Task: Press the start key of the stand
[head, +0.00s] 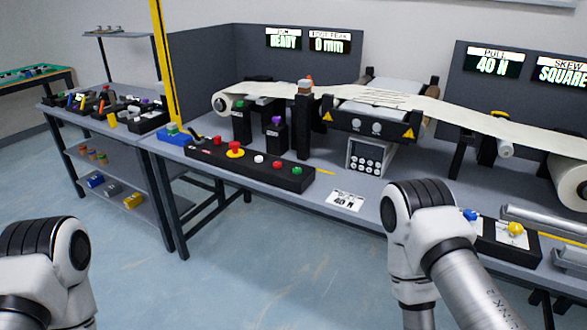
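A long black control box (206,155) lies along the front edge of the stand's table. It carries a green button (297,170) at its right end, then leftward a red button (277,165), a white button (259,158) and a red mushroom button on a yellow base (235,149). Any label marking a start key is too small to read. My two arms show at the bottom left and right of centre, both apart from the box. Neither gripper is in view.
The right arm stands in front of the table, right of the card. A black box with blue and yellow knobs (498,240) is farther right. A pale web runs over rollers.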

